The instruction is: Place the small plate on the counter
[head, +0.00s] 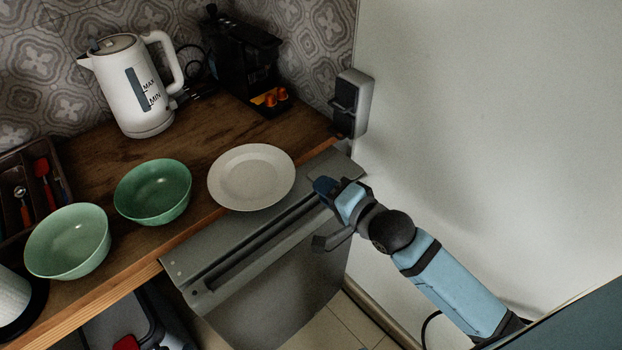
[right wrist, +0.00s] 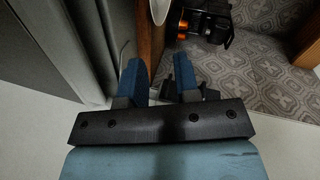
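The small plate (head: 251,176) is white and round. It lies on the wooden counter (head: 98,145), its near rim reaching over the front edge in the head view. A sliver of the plate (right wrist: 158,10) shows at the top of the right wrist view. My right gripper (head: 320,212) is to the right of the plate, apart from it, in front of the counter's right end. Its blue fingers (right wrist: 159,66) are spread with nothing between them in the right wrist view. My left gripper is in neither view.
Two green bowls (head: 153,191) (head: 68,241) stand left of the plate. A white kettle (head: 130,90) and a black coffee machine (head: 240,57) stand behind. A grey appliance door (head: 270,275) is below the counter edge. A white wall panel (head: 480,110) bounds the right.

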